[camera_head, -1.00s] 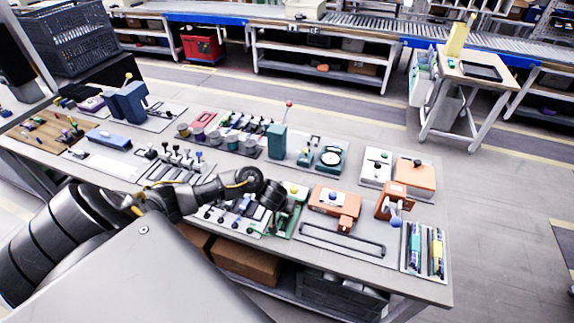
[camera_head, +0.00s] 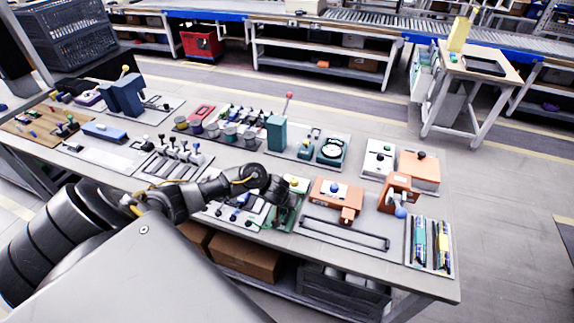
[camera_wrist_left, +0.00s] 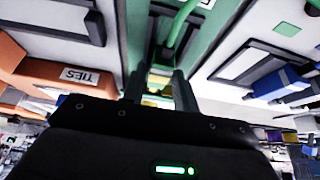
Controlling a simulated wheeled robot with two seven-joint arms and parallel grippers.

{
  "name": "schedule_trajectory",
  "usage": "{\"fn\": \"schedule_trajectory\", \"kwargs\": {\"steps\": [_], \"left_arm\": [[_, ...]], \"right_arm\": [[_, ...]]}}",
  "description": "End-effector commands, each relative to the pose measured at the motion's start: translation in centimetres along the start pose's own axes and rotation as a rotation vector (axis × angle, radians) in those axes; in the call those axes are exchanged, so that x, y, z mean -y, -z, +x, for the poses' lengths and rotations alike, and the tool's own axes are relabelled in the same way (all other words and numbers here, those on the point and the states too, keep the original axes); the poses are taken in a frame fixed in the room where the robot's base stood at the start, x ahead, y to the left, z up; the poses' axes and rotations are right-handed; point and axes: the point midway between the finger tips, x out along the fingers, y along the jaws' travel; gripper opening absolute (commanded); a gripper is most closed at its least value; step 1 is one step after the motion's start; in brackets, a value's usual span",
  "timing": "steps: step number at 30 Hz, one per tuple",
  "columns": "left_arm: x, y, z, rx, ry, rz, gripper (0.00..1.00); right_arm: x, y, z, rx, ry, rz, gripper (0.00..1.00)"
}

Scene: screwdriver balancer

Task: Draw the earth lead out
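My left gripper (camera_head: 281,191) reaches in from the left, low over the green fixture (camera_head: 290,214) near the table's front edge. The left wrist view shows the fingers (camera_wrist_left: 160,88) a small gap apart, with yellow and green parts (camera_wrist_left: 158,76) between them. Whether the fingers press on these parts cannot be told. A green lead (camera_wrist_left: 178,24) curves up from just beyond the fingertips, over the green-framed panel (camera_wrist_left: 219,28). Its lower end is hidden between the fingers. In the head view my arm hides part of the fixture. My right gripper is not in view.
An orange block (camera_head: 335,191) stands close to the right of the green fixture, with a black bar handle (camera_head: 345,234) in front. A tool tray (camera_head: 428,267) sits at the right end.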

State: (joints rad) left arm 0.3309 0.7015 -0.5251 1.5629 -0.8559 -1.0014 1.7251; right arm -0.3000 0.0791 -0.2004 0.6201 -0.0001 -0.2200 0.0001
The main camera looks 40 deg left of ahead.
Motion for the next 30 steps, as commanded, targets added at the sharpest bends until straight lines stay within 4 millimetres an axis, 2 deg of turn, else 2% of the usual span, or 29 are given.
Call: {"fn": "schedule_trajectory", "kwargs": {"steps": [1, 6, 30], "left_arm": [[0.0, 0.0, 0.0, 0.000, 0.000, 0.000, 0.23], [0.0, 0.0, 0.0, 0.000, 0.000, 0.000, 0.00], [0.0, -1.7, -0.9, 0.001, 0.000, 0.000, 0.00]], "right_arm": [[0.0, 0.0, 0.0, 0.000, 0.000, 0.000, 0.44], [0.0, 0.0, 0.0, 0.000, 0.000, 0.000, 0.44], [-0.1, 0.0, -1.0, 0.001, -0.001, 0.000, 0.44]]}}
